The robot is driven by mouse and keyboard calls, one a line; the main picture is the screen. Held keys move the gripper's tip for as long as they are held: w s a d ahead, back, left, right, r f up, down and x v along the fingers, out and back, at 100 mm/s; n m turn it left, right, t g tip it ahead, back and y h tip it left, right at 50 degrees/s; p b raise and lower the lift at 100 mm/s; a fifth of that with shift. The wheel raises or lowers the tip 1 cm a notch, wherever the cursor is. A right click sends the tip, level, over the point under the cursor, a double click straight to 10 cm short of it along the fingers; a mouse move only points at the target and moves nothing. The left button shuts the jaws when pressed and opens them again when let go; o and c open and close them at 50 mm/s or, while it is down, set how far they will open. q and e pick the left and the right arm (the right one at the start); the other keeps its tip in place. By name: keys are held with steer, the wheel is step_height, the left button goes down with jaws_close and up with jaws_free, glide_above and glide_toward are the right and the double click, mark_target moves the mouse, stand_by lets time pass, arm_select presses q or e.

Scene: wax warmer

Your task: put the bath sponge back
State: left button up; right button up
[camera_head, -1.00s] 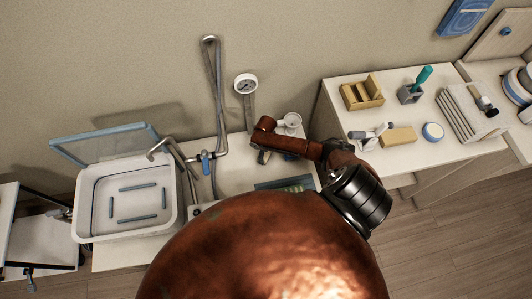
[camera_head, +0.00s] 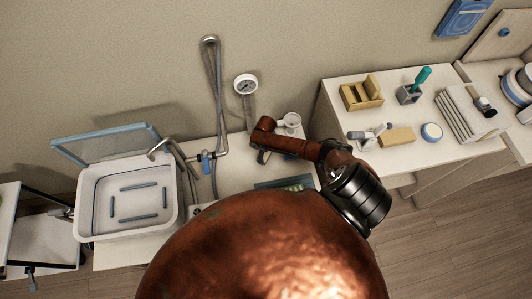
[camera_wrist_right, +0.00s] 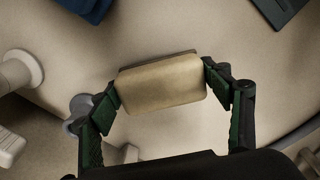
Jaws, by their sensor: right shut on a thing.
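The bath sponge (camera_wrist_right: 162,84), a tan block with rounded corners, is between the fingertips of my right gripper (camera_wrist_right: 161,86) in the right wrist view. The two fingers press on its short ends, and a darker strip shows along its far edge. In the head view my right gripper (camera_head: 262,157) is small and points down over the white counter beside the sink. The sponge is hard to make out there. I cannot tell whether it touches the surface below. My left gripper is not in view.
A white basin (camera_head: 84,205) with a raised lid stands at the left, beside a faucet. The right counter holds a wooden holder (camera_head: 362,95), a tan block (camera_head: 397,136) and a blue-rimmed jar (camera_head: 432,132).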

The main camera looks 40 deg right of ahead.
steer(key=shift+f+b, duration=0.45)
steer(key=shift+f, duration=0.2)
stand_by(0.8)
steer(key=o, duration=1.1)
steer(key=shift+r, duration=0.1)
steer(key=shift+r+p, duration=3.95)
steer(key=shift+p, duration=0.05)
